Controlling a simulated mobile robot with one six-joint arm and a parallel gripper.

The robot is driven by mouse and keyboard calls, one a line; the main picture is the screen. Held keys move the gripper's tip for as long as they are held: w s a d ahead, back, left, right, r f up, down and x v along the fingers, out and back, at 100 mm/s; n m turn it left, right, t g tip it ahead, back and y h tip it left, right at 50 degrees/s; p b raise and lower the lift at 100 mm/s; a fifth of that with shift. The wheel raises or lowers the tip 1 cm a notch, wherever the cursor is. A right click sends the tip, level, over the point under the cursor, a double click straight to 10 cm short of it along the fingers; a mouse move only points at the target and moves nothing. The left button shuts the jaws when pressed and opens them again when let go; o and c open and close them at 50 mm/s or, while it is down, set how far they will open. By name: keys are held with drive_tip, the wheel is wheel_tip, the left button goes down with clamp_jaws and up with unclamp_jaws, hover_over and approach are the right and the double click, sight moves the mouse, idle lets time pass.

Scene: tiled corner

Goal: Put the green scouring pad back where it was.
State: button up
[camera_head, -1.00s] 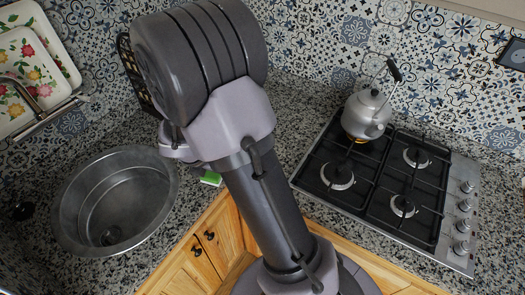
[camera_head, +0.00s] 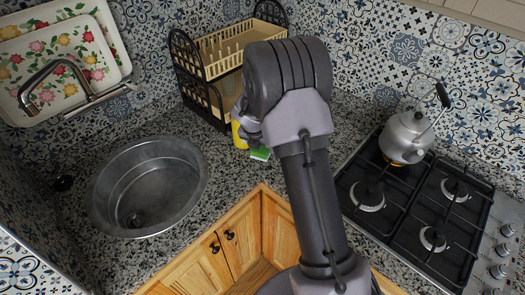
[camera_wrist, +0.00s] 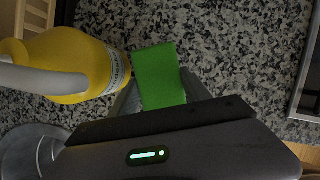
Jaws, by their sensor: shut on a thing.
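The green scouring pad (camera_wrist: 160,76) is a flat bright green block. My gripper (camera_wrist: 160,96) is shut on it, with grey fingers at either side of its near end. In the head view the pad (camera_head: 260,154) shows just below my wrist, over the speckled counter between the sink and the hob. I cannot tell whether it touches the counter. My upper arm hides most of the gripper in that view.
The sink (camera_head: 150,190) lies left, the hob (camera_head: 420,200) with a kettle (camera_head: 405,138) right. Counter right of the pad is bare.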

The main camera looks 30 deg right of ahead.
wheel_tip(320, 180, down, 2)
drive_tip(key=shift+f+b, duration=0.15)
drive_tip(key=shift+b, duration=0.25)
drive_tip(key=o, duration=1.3)
